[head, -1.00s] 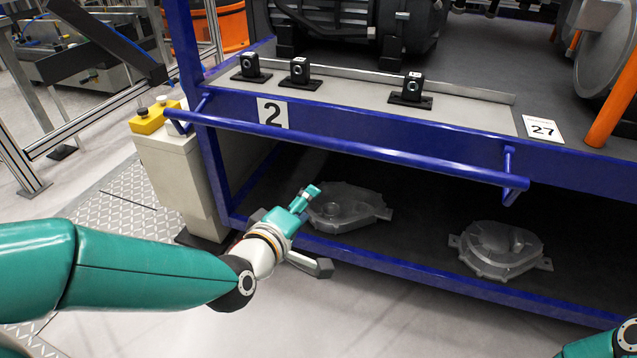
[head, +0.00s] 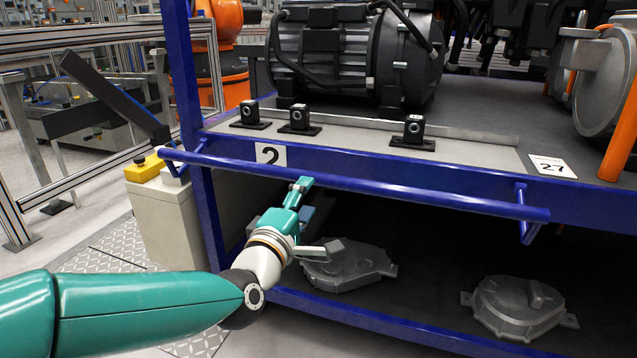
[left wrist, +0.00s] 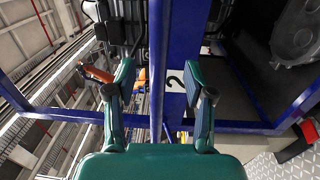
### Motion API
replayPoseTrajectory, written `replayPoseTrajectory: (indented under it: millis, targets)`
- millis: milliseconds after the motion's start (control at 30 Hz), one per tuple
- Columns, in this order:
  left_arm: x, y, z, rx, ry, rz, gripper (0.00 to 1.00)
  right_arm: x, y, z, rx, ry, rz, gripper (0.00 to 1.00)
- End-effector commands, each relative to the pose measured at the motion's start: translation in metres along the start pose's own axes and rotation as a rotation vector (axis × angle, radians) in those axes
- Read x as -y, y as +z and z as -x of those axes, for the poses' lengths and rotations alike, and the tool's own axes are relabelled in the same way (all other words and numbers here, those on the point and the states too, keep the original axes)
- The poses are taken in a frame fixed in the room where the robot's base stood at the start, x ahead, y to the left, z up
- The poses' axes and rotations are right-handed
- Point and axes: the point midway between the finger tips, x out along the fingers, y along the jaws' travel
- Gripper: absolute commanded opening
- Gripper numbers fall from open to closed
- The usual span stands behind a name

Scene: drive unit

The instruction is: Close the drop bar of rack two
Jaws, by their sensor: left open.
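The drop bar (head: 410,193) is a long blue tube. It stands out in front of the rack's blue front beam on short end arms, roughly level with that beam. The rack's white plate with a black 2 (head: 271,155) is behind it. My left gripper (head: 318,215) is open and empty, just under the bar's left half, with its upper finger overlapping the bar in the picture. In the left wrist view, the bar (left wrist: 156,60) runs between the spread fingers (left wrist: 166,80). I cannot tell whether a finger touches it. My right gripper is out of view.
Two grey metal housings (head: 347,267) (head: 518,303) lie on the lower shelf. Several small black blocks (head: 299,119) stand on the ledge above the bar. A pale post with a yellow control box (head: 145,170) stands left of the rack. The floor before the rack looks clear.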

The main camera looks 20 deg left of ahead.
Motion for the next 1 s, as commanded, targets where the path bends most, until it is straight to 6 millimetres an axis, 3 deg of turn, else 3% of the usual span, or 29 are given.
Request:
replayPoseTrajectory:
  millis: [100,333,533,800,867,1000]
  targets:
    - [0.002,-0.001,-0.026,-0.002,-0.001,0.000,0.53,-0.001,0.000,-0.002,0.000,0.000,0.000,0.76]
    - [0.001,0.000,-0.063,-0.001,0.000,-0.001,0.53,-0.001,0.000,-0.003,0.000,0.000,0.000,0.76]
    - [0.000,0.000,-0.075,0.000,-0.001,-0.001,0.53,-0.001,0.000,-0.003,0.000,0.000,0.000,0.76]
    - [0.000,0.000,-0.077,0.000,-0.001,-0.001,0.53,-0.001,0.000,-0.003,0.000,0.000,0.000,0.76]
    - [0.000,0.000,-0.076,0.000,-0.001,-0.001,0.46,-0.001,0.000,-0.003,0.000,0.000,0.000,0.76]
    - [0.000,0.000,-0.076,0.000,-0.001,-0.001,0.23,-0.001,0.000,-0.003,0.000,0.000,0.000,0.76]
